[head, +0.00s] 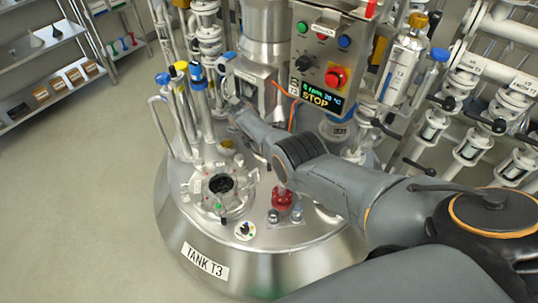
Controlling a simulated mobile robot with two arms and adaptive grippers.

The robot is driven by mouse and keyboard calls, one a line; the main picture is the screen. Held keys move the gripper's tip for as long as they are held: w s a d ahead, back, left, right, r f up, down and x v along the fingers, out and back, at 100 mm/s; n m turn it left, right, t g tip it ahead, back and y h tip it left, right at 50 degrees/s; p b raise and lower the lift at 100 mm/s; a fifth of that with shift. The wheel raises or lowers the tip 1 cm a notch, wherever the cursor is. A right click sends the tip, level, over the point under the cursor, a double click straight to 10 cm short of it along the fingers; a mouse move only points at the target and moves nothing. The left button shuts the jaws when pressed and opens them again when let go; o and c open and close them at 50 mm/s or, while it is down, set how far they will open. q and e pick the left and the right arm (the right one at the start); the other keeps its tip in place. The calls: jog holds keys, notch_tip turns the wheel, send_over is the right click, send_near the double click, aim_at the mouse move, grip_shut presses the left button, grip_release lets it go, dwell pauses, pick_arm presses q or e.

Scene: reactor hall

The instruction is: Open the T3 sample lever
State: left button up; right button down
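A clear sample cylinder with a T3 label (399,72) hangs on the pipework right of the control box. A black lever (383,128) sticks out below it, and another black lever (419,167) is lower right; I cannot tell for certain which is the T3 sample lever. My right arm comes in from the right and crosses over the tank lid. Its far end, with my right gripper (233,98), is by the silver housing at the back of the lid, left of the levers and apart from them. Its fingers are too small and hidden to read. My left gripper is not in view.
A control box (325,60) reading STOP stands above. More valves and pipes (468,150) crowd the right. The floor at left is clear.

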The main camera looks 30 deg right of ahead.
dwell(0.3)
jog(key=c, duration=1.3)
grip_release()
jog(key=shift+w, duration=0.1)
jog(key=shift+c, duration=0.2)
jog(key=shift+r, duration=0.1)
jog(key=v, duration=1.1)
jog(key=shift+r, duration=0.35)
jog(key=shift+a, duration=0.1)
